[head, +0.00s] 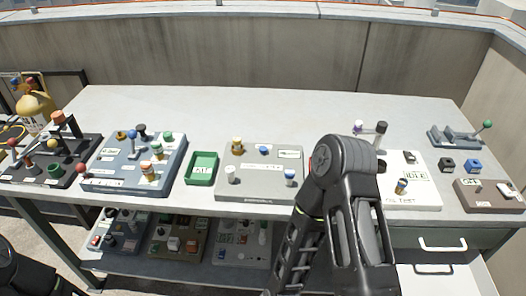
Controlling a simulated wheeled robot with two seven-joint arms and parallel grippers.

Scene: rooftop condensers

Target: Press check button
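No label reading "check" is legible, so I cannot tell which control is the check button. A white panel (424,196) lettered like "OIL TEST" stands right of centre, with a display (415,174) reading "IDLE", a small dark switch (410,157) and a brass-and-dark knob (401,186). My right arm rises in front of this panel and hides its left part. My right gripper is out of frame. Only a dark piece of my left arm shows at the lower left corner; its gripper is out of frame.
A grey panel (259,188), a green tray (201,168), a blue-grey panel (113,177) and a dark panel (14,171) line the bench (240,110). At right are black and blue blocks (473,166) and a brown "OFF" box (488,198). The bench's back is clear.

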